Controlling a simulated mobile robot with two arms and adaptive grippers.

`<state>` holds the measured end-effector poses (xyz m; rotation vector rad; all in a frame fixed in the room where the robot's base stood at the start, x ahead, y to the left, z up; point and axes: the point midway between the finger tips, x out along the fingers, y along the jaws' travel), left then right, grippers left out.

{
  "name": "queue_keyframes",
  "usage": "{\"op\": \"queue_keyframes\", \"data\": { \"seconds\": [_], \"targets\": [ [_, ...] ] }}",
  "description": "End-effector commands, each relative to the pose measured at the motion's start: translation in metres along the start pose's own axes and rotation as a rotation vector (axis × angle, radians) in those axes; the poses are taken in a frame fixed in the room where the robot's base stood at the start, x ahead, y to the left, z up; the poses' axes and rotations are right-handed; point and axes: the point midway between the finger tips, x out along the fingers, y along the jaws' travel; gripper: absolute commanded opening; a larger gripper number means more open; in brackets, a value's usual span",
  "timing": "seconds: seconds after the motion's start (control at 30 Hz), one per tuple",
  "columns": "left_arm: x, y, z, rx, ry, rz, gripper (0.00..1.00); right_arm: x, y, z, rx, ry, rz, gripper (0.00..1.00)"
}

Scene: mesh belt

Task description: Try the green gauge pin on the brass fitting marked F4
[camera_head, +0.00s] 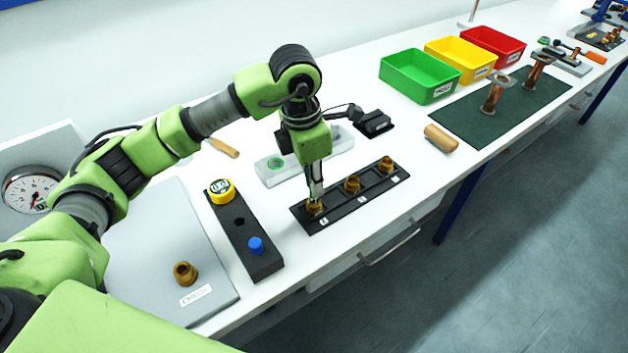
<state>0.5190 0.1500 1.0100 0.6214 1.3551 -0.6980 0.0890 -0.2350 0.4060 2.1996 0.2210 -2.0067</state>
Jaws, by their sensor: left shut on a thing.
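My left gripper (315,199) points straight down at the left end of a black rack (338,202). It is shut at a brass fitting (315,209) there; the fingers hide the fitting's upper part. Two more brass fittings, one in the middle (352,185) and one at the right (386,164), stand in the rack. Another brass fitting (185,273) stands on the grey plate. The rack's labels are too small to read. A black block (263,267) holds a yellow-headed piece (221,190) and a blue one (256,246), with an empty hole between them. I cannot make out a green pin.
A white fixture (338,148) with a green round spot (275,163) lies just behind the gripper. A dial gauge (32,192) stands far left. A wooden cylinder (440,138), a green mat (470,135) and green (420,88), yellow and red bins are to the right.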

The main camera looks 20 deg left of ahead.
Motion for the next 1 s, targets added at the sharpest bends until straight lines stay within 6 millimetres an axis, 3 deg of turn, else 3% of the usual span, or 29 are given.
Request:
{"op": "queue_keyframes", "data": {
  "seconds": [1.0],
  "targets": [
    [0.015,0.0,-0.002,0.0,-0.001,0.001,0.0,0.014,0.0,0.001,0.0,0.0,0.0,0.4]
  ]
}}
